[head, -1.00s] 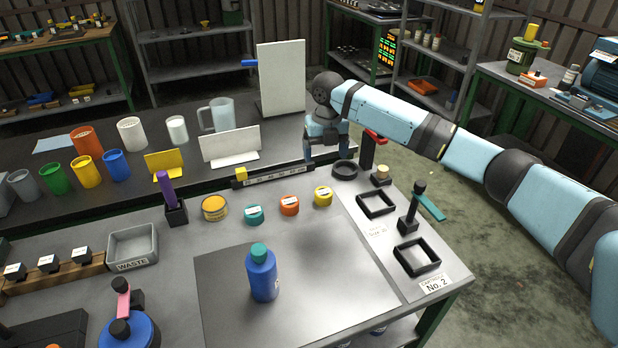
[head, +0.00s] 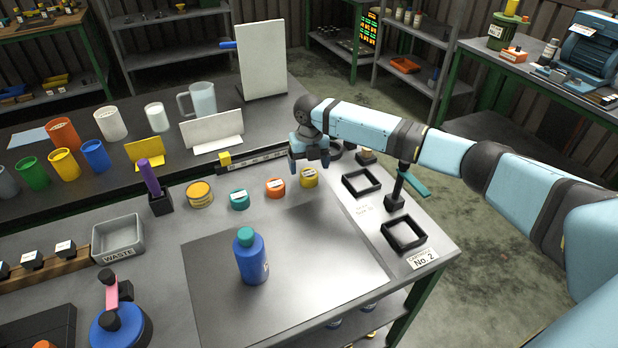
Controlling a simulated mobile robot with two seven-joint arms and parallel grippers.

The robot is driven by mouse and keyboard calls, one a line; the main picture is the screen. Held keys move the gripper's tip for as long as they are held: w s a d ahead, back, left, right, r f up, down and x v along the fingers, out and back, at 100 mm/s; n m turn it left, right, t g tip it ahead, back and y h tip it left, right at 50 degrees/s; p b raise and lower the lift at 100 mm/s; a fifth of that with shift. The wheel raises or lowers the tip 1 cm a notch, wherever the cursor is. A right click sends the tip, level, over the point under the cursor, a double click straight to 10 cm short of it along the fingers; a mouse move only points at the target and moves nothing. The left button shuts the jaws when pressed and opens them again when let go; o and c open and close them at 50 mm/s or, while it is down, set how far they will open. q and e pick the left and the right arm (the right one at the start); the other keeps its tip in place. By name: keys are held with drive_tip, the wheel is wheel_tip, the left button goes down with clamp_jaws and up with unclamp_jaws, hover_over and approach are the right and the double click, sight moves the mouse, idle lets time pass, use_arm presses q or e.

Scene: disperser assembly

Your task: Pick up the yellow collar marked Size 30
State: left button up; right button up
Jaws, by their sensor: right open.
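A small yellow collar (head: 309,178) with a white label on top sits on the grey bench, at the right end of a short row. The label's text is too small to read. To its left stand an orange collar (head: 275,188) and a teal collar (head: 239,200), both with labels. My right gripper (head: 309,164) is open, pointing down just behind and above the yellow collar. Its fingers appear to either side of the collar's far edge; I cannot tell if they touch it. My left gripper is not in view.
A yellow-topped tin (head: 200,194) stands left of the row. A blue bottle (head: 251,258) with a teal cap stands on the mat in front. Black square frames (head: 404,233) and a black post (head: 397,190) are at the right. A grey waste bin (head: 118,237) is at the left.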

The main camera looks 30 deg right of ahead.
wheel_tip(320, 180, down, 3)
drive_tip(key=shift+r, duration=0.2)
drive_tip(key=c, duration=1.3)
